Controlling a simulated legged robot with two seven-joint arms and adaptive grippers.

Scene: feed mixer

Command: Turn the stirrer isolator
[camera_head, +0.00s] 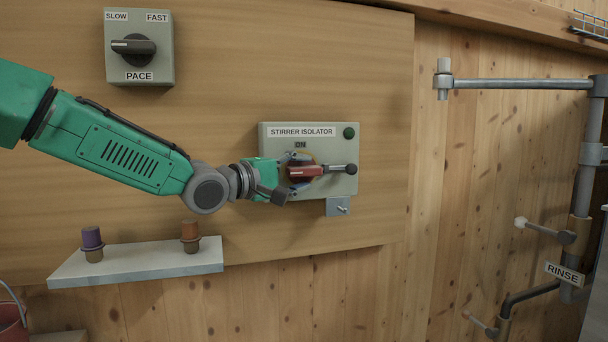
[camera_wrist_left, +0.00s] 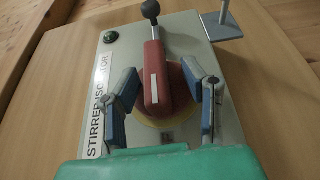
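The stirrer isolator (camera_head: 335,185) is a grey box on the wooden wall panel, with a green button at its upper right and the word ON above its switch. Its red switch handle (camera_head: 305,172) lies about level in the head view, with a grey lever and black knob (camera_head: 351,169) reaching right. My left gripper (camera_head: 300,173) is at the handle's left end. In the left wrist view its blue-grey fingers (camera_wrist_left: 166,100) stand on either side of the red handle (camera_wrist_left: 163,82), with visible gaps, so it is open around it. My right gripper is not in view.
A PACE selector (camera_head: 138,47) is on the panel at upper left. A white shelf (camera_head: 140,262) below holds a purple and an orange-brown stopper. Pipes with a RINSE label (camera_head: 564,273) stand at right. A small bracket (camera_head: 338,207) sits under the isolator.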

